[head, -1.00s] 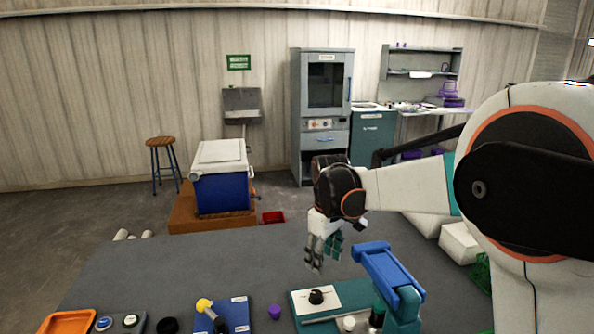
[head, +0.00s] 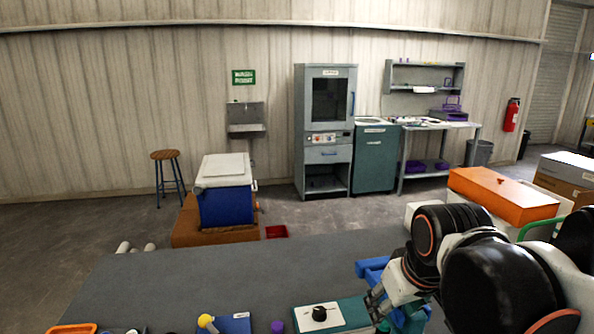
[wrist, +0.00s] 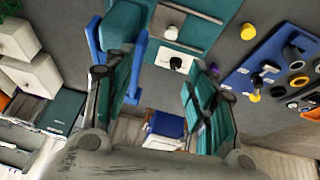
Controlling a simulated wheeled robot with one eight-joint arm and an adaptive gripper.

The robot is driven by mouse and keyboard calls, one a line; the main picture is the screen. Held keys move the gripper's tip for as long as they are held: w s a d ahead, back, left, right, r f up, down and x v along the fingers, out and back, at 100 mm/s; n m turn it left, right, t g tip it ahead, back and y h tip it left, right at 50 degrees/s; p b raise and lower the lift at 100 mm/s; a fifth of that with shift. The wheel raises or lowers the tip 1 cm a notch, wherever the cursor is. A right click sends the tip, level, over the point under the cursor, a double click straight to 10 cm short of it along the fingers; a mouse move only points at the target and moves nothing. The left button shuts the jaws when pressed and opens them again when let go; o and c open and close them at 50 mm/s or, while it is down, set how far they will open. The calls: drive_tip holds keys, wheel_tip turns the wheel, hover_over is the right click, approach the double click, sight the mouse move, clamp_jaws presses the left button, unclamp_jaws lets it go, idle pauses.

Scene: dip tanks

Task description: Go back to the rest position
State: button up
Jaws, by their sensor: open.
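My gripper (head: 374,300) is low at the right of the head view, beside the blue-topped teal stand (head: 372,268), which my arm partly covers. In the wrist view, the two teal finger pads of my gripper (wrist: 160,85) are spread wide apart with nothing between them. The blue edge of the stand (wrist: 138,65) shows behind the left finger in that view. I cannot tell whether the finger touches it.
The grey table (head: 230,270) holds a teal panel with a black knob (head: 319,313), a purple cap (head: 277,326) and a yellow-knobbed blue plate (head: 238,324). An orange box (head: 503,193) stands behind my arm. The table's middle is clear.

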drive_tip(key=s+d+f+m+t, duration=0.2)
drive_tip(key=s+f, duration=0.1)
drive_tip(key=s, duration=0.5)
drive_tip(key=shift+s+d+m, duration=0.2)
drive_tip(key=shift+d+m, duration=0.1)
drive_tip(key=shift+m, duration=0.1)
idle(0.5)
